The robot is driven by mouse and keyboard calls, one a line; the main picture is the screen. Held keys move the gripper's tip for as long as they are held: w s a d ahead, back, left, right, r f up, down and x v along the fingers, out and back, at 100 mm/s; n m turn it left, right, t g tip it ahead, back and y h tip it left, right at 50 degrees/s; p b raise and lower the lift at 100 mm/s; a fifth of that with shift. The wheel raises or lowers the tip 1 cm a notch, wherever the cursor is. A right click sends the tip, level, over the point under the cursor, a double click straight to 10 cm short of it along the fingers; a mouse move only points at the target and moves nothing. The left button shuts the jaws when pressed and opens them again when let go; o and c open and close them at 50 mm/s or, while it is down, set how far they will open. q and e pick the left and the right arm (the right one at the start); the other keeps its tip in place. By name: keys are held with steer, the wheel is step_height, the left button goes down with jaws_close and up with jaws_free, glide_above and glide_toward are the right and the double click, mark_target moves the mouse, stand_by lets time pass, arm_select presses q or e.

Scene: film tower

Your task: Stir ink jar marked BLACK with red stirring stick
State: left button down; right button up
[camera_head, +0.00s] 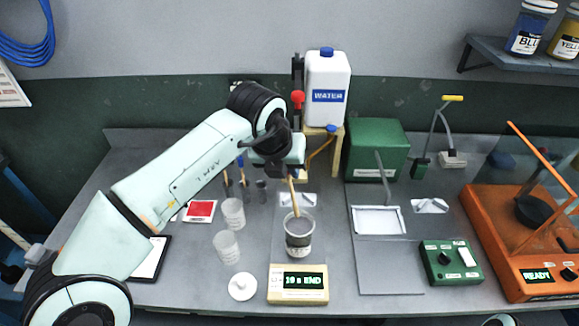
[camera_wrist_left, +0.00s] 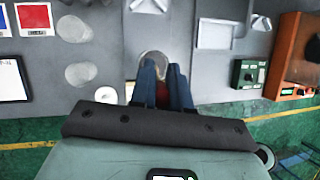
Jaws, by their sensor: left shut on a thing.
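My left gripper (camera_head: 291,172) is shut on a thin wooden-looking stirring stick (camera_head: 293,193). Its blue fingers (camera_wrist_left: 164,88) show in the left wrist view, where they hide most of the stick. The stick slants down from the gripper, and its lower end is inside the open ink jar (camera_head: 299,246). The jar stands upright and looks greyish inside; its label is too small to read. The jar's rim also shows in the left wrist view (camera_wrist_left: 154,56) beyond the fingers. My right gripper is not in view.
Two clear cups (camera_head: 233,213) (camera_head: 227,247) and a white lid (camera_head: 242,287) are left. More sticks (camera_head: 228,184) stand behind. A white tray (camera_head: 378,220) and green control box (camera_head: 451,262) are right.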

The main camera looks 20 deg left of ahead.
mark_target(293, 199)
arm_select(q)
steer(key=shift+f, duration=0.5)
steer(key=shift+w+d+f+b, duration=0.1)
steer(key=shift+d+f+b, duration=0.1)
steer(key=shift+f+b, duration=0.9)
steer(key=shift+w+d+f+b, duration=0.15)
steer(key=shift+f+b, duration=0.3)
steer(key=shift+f, duration=1.4)
steer(key=shift+s+d+f+b, duration=0.1)
steer(key=shift+d+f+b, duration=0.15)
steer(key=shift+f+b, duration=0.85)
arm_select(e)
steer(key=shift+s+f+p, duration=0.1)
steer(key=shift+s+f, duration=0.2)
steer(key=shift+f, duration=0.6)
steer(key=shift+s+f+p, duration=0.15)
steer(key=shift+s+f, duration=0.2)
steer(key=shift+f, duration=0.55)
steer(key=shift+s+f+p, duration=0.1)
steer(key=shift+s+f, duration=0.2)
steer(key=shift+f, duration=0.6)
arm_select(q)
steer(key=shift+f, duration=0.4)
